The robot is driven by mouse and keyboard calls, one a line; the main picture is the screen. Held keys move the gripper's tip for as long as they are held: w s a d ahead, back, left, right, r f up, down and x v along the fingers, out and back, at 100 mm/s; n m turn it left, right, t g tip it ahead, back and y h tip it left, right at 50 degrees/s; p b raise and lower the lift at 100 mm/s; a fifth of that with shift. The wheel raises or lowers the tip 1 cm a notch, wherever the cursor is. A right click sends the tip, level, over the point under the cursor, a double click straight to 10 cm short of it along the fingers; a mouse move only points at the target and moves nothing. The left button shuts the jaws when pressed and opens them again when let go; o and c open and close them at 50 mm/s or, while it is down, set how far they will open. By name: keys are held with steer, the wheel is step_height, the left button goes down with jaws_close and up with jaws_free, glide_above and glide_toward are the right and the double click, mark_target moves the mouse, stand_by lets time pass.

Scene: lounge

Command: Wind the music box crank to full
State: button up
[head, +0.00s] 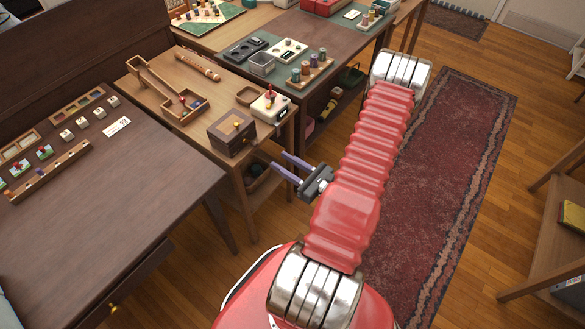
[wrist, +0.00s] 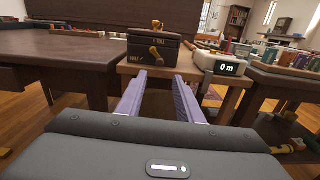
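The music box is a dark wooden box (head: 232,137) at the near corner of a wooden table, with a small gold knob on its lid. In the wrist view the music box (wrist: 174,55) stands straight ahead; its front has a gold crank (wrist: 156,53) and small pale marks that seem to read HALF at left and FULL at top. My gripper (head: 281,161) has two purple fingers, apart with nothing between them. It is in front of the box, clear of it. In the wrist view the gripper (wrist: 158,76) points at the front, just below the crank.
A white device (wrist: 220,64) reading "0 m" stands right of the box, near it. A wooden tray (head: 186,106) lies behind. A red rug (head: 440,170) covers open floor.

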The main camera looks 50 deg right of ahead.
steer(key=shift+s, duration=1.6)
steer(key=shift+c, duration=0.5)
